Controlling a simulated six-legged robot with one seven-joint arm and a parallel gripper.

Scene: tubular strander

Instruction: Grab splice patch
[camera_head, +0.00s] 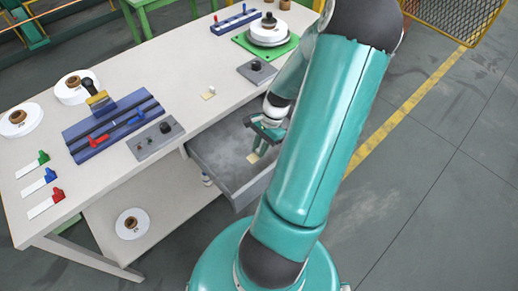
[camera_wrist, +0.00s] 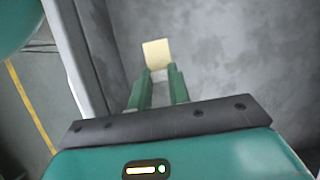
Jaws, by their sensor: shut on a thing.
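The splice patch (camera_wrist: 157,53) is a small flat cream square. In the wrist view it sticks out past the fingertips, with its lower edge between them. My gripper (camera_wrist: 160,75) is shut on that edge; its two green fingers have a narrow gap between them. In the head view my gripper (camera_head: 261,150) is inside the open grey drawer (camera_head: 222,168), with the patch (camera_head: 253,158) at its tips. I cannot tell whether the patch still touches the drawer floor.
A second cream piece (camera_head: 208,95) lies on the white workbench (camera_head: 185,62). The bench also holds a blue fixture (camera_head: 112,122), grey plates with black knobs (camera_head: 257,71), white reels (camera_head: 76,87) and coloured clips (camera_head: 50,174). The drawer walls stand close around my gripper.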

